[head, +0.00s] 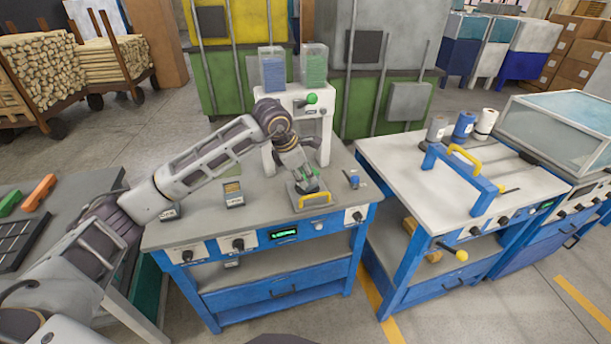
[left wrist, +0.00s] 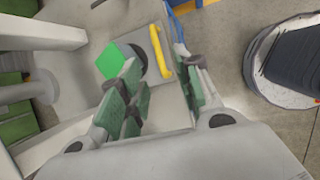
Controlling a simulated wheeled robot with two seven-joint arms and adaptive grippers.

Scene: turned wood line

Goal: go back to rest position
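My left gripper (head: 308,184) reaches down over the front of the blue workbench (head: 230,220), just above a grey plate with a yellow handle (head: 314,197). In the left wrist view its green-padded fingers (left wrist: 160,98) stand apart with nothing held between them. The yellow handle (left wrist: 160,52) lies beyond the fingertips, apart from them. A green piece (left wrist: 108,62) and a dark round part lie beside the handle. My right gripper shows in neither view.
A white press (head: 300,110) with two clear bins stands right behind my left gripper. Small dark boxes (head: 233,194) sit on the bench top. A white-topped table (head: 400,165) with a blue frame (head: 460,180) stands to the right. Open floor lies in front.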

